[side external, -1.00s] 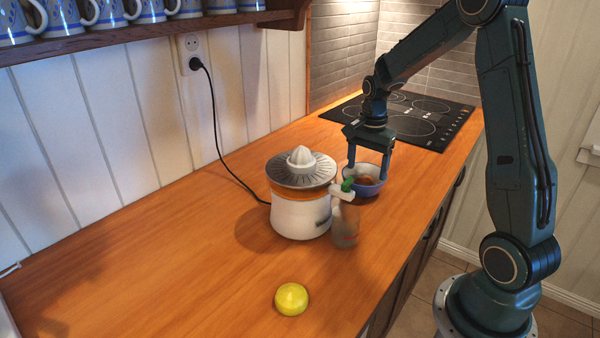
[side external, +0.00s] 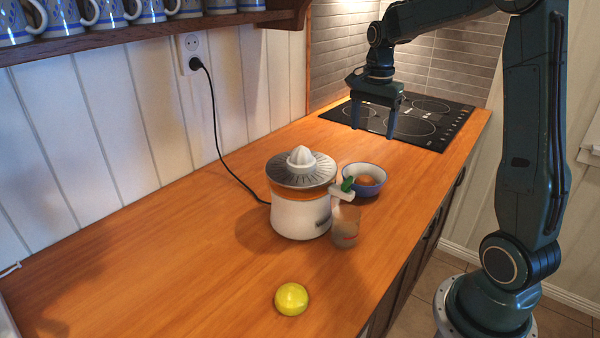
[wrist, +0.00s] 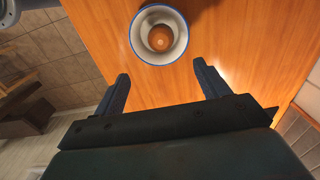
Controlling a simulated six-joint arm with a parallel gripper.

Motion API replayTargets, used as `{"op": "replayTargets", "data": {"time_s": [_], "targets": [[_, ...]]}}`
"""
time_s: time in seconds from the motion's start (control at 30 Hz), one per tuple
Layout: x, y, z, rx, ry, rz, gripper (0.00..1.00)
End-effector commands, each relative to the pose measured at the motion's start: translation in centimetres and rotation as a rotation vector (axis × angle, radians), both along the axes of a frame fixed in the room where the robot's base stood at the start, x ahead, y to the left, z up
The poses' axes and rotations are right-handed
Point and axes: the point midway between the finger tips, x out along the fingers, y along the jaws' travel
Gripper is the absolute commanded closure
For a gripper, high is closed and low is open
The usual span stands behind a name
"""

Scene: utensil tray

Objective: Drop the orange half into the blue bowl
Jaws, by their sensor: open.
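The blue bowl (side external: 366,183) stands on the wooden counter just behind and right of the juicer. The orange half (side external: 367,180) lies inside the bowl, partly hidden by the bowl's near wall. In the wrist view the bowl (wrist: 159,60) shows at the top centre with the round orange half (wrist: 160,38) in its bottom. My gripper (side external: 372,132) is open and empty, raised above the far part of the counter near the cooktop, apart from the bowl. In the wrist view its two fingers (wrist: 162,82) are wide apart with nothing between them.
A white juicer (side external: 301,210) with a green-tipped spout stands mid-counter, a clear glass (side external: 346,226) under the spout. A black cooktop (side external: 405,120) is behind. The counter's left side is clear.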

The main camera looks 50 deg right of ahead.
Motion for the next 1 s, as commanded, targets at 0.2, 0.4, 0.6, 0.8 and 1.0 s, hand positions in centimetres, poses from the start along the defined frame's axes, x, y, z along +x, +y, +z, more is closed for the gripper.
{"op": "replayTargets", "data": {"time_s": [0.2, 0.4, 0.6, 0.8, 1.0], "targets": [[0.0, 0.0, 2.1, -0.001, -0.001, 0.000, 0.26], [0.0, 0.0, 2.5, 0.000, 0.000, 0.000, 0.26], [0.0, 0.0, 2.5, 0.000, 0.000, 0.000, 0.26], [0.0, 0.1, 2.5, 0.000, -0.001, 0.004, 0.26], [-0.4, 1.4, 3.3, -0.012, -0.020, 0.070, 0.26]]}}
